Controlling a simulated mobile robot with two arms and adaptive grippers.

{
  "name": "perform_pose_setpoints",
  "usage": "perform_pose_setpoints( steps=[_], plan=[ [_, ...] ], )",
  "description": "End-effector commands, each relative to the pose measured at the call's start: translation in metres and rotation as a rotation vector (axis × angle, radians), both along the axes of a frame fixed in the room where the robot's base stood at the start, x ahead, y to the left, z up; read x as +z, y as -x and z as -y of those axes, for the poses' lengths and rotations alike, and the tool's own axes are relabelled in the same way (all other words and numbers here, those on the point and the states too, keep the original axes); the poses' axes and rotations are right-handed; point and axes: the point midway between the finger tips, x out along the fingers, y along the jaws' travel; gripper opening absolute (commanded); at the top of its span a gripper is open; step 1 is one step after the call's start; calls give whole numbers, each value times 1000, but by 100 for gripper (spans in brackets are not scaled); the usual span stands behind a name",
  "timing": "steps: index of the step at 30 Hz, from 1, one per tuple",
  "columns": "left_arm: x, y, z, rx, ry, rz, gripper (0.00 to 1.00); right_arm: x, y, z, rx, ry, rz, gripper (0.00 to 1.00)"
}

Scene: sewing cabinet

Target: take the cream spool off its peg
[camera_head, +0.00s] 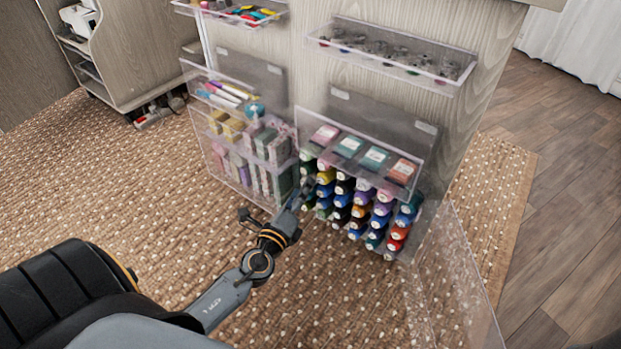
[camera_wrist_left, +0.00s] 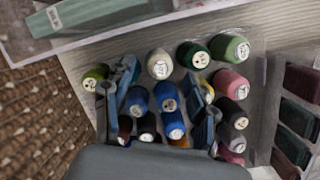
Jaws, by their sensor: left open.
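The cream spool (camera_wrist_left: 159,64) sits on its peg in the upper middle of the left wrist view, its pale end facing me. I cannot make it out surely in the head view. My left gripper (camera_wrist_left: 164,82) is open and empty, its two blue-grey fingers reaching among the spools. The cream spool is just beyond the fingertips, apart from them. Blue spools (camera_wrist_left: 166,95) show between the fingers. In the head view my left gripper (camera_head: 304,190) is at the left edge of the spool rack. My right gripper is not in view.
Spools of many colours crowd close, including a dark green spool (camera_wrist_left: 194,55) beside the cream one. A clear bin of packets (camera_head: 362,155) sits above the rack. Another clear organiser (camera_head: 240,150) stands left of it. A clear panel (camera_head: 462,265) stands open at right.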

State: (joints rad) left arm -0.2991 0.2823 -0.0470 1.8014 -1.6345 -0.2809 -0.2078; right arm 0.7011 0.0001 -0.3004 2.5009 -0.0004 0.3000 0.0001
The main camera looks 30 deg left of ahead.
Motion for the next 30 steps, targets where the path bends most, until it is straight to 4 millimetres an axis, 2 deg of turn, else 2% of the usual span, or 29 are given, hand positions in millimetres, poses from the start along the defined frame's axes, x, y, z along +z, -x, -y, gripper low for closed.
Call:
perform_pose_setpoints(
  steps=[3,11,18,30],
  plan=[
    [0,-12,-2,0,0,0,57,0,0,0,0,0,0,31],
    [-1,-13,-1,-3,1,-3,57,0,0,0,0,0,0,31],
    [-1,-13,-1,-3,1,-2,13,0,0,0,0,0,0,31],
    [0,-13,-2,-1,0,-1,12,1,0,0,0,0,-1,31]
  ],
)
